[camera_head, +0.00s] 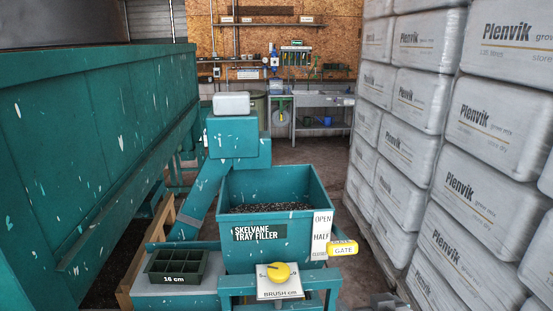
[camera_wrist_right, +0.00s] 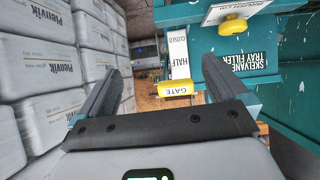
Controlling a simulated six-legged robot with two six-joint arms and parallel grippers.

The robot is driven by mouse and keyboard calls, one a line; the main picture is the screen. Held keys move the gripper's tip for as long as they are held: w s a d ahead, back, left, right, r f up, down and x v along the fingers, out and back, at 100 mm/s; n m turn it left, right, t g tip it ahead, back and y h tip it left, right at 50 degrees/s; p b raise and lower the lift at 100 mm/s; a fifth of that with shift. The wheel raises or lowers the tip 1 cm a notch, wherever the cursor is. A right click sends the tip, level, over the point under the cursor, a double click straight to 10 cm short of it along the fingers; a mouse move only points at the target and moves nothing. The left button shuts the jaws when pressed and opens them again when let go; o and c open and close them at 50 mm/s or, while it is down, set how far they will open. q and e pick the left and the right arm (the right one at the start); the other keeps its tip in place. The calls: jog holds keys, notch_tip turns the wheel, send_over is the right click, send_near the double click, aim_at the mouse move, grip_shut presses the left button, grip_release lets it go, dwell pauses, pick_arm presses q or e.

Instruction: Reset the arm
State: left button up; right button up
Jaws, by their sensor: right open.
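My right gripper (camera_head: 388,301) shows only partly at the bottom edge of the head view, right of the tray filler (camera_head: 294,250). In the right wrist view my right gripper (camera_wrist_right: 162,72) has its fingers spread wide with nothing held between them. The yellow gate handle (camera_head: 343,248) sticks out to the right of the OPEN / HALF / CLOSED plate (camera_head: 321,236), near the plate's lower end. In the wrist view, upside down, the gate handle (camera_wrist_right: 176,88) appears between the fingers, apparently beyond them; I see no contact. My left gripper is out of view.
Stacked white Plenvik bags (camera_head: 472,120) wall the right side. A large green bin (camera_head: 95,150) fills the left. A yellow brush knob (camera_head: 279,273) and a dark cell tray (camera_head: 177,266) sit at the filler's front. Clear floor lies behind, towards the sink bench (camera_head: 318,101).

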notch_tip(320, 180, down, 16)
jog(key=s+n+g, duration=0.1)
jog(key=s+g, duration=0.1)
jog(key=g, duration=0.2)
jog(key=s+a+f+m+g+y, duration=0.1)
jog(key=s+a+f+g+y, duration=0.1)
jog(key=s+f, duration=0.7)
jog(key=s+a+f+m+g+y, duration=0.2)
jog(key=s+a+f+g, duration=0.3)
jog(key=s+f, duration=0.4)
jog(key=shift+s+a, duration=0.3)
jog(key=shift+a, duration=0.55)
jog(key=shift+w+f, duration=0.1)
jog(key=shift+w, duration=0.05)
